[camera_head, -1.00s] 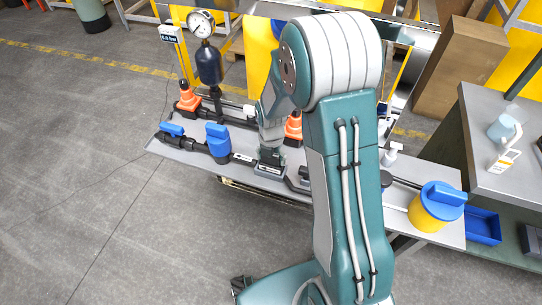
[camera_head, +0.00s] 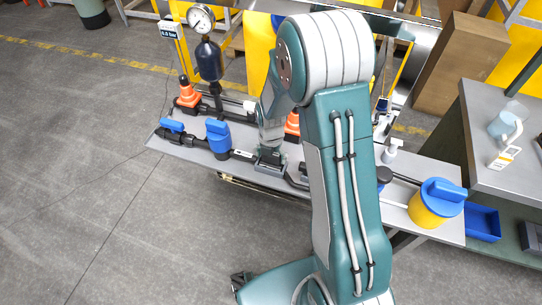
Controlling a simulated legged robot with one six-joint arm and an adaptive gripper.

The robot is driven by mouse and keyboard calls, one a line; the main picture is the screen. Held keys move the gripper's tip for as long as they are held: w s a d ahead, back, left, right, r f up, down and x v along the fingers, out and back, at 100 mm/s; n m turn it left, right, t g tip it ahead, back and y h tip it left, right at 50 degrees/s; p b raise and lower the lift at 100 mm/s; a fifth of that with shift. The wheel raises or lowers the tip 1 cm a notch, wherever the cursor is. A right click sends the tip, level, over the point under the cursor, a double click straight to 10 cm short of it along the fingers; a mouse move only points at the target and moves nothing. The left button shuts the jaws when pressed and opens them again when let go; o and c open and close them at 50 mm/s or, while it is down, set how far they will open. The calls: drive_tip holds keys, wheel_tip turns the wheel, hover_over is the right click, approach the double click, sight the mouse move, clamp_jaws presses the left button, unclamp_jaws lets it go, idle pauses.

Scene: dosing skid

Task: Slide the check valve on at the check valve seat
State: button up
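My gripper (camera_head: 269,152) is low over the middle of the grey skid top, at the end of my forearm. It is small and partly hidden by my own arm, so I cannot make out its fingers or anything between them. A dark piece shows right at and under it. To its left a dark pipe run carries a large blue-handled valve (camera_head: 218,138) and a smaller blue-handled valve (camera_head: 172,126).
A pressure gauge (camera_head: 201,17) tops a dark vessel (camera_head: 209,60) behind the pipes. Orange cones (camera_head: 188,95) stand nearby. A yellow container with a blue top (camera_head: 436,204) and a blue bin (camera_head: 484,223) are at right. My upper arm hides the skid's centre right.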

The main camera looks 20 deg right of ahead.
wheel_tip(320, 180, up, 11)
drive_tip(key=shift+r, duration=0.4)
idle(0.7)
drive_tip(key=s+r+m+t, duration=0.2)
drive_tip(key=s+r+m, duration=0.7)
drive_tip(key=m, duration=0.5)
drive_tip(key=s+r+m+t, duration=0.3)
drive_tip(key=s+r+m, duration=0.6)
drive_tip(key=s+m, duration=0.3)
drive_tip(key=m, duration=0.2)
drive_tip(key=shift+m+t, duration=0.3)
drive_tip(key=shift+m, duration=0.1)
